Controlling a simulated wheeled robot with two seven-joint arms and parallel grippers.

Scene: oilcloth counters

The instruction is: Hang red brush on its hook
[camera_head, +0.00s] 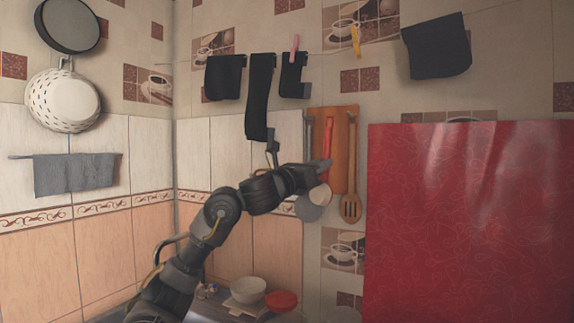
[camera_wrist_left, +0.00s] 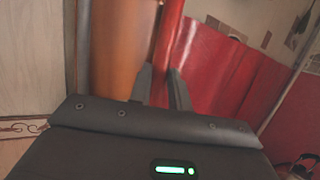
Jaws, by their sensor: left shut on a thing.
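The red brush (camera_head: 328,138) is upright in front of the brown wooden board (camera_head: 340,152) on the wall, between a grey utensil and a wooden slotted spoon. My left gripper (camera_head: 323,168) is shut on its red handle, below the handle's top. In the left wrist view the handle (camera_wrist_left: 168,38) rises between the two dark fingers (camera_wrist_left: 161,85). My right gripper is out of view.
The grey utensil (camera_head: 308,212) and slotted spoon (camera_head: 351,208) hang close on either side. Dark cloths (camera_head: 261,95) hang just above my wrist. A large red panel (camera_head: 465,225) stands at the right. Bowls (camera_head: 248,290) sit on the counter below.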

